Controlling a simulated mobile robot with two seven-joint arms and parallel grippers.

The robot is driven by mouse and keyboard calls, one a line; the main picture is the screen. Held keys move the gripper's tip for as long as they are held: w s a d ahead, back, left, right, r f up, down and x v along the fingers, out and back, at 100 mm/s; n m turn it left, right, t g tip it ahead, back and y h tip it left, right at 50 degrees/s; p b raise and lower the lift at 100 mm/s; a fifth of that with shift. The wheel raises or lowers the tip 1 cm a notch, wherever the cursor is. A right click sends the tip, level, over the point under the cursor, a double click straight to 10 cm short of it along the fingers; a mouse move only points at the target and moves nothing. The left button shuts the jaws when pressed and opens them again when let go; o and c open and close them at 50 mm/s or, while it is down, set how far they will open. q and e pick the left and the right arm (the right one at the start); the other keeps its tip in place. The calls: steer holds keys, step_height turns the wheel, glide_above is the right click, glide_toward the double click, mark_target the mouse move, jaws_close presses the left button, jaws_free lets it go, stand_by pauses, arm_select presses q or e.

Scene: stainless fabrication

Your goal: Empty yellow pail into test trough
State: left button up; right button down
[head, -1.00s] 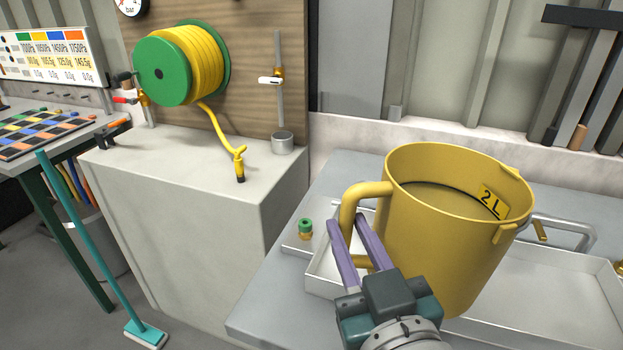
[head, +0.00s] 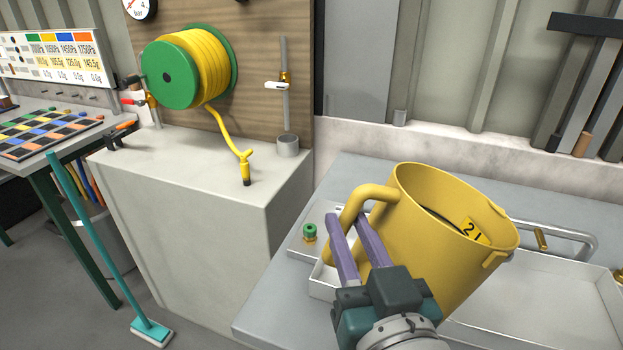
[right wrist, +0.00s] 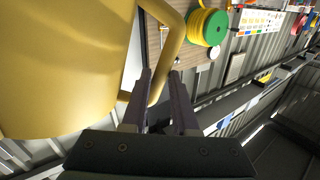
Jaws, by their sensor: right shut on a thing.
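In the right wrist view the pail (right wrist: 65,70) fills the left and the handle passes between the fingers (right wrist: 155,98). A shallow white trough (head: 550,305) lies below and right of the pail. The pail's inside is mostly hidden, so I cannot tell its contents. My left gripper is not in view.
A small green-topped brass fitting (head: 310,232) stands on a tray left of the pail. A bent metal pipe (head: 575,237) is behind the trough. A pale cabinet (head: 200,185) with a green hose reel (head: 170,75) stands left. A teal broom (head: 110,250) leans against the left table.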

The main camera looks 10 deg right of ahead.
mark_target(356, 196)
steer(key=shift+r, duration=0.25)
steer(key=shift+d+r+p, duration=0.1)
steer(key=shift+r+p, duration=0.8)
steer(key=shift+p, duration=0.1)
steer(key=shift+d+r+m+p, duration=0.15)
steer(key=shift+r+m+p, duration=0.55)
steer(key=shift+d+r, duration=0.1)
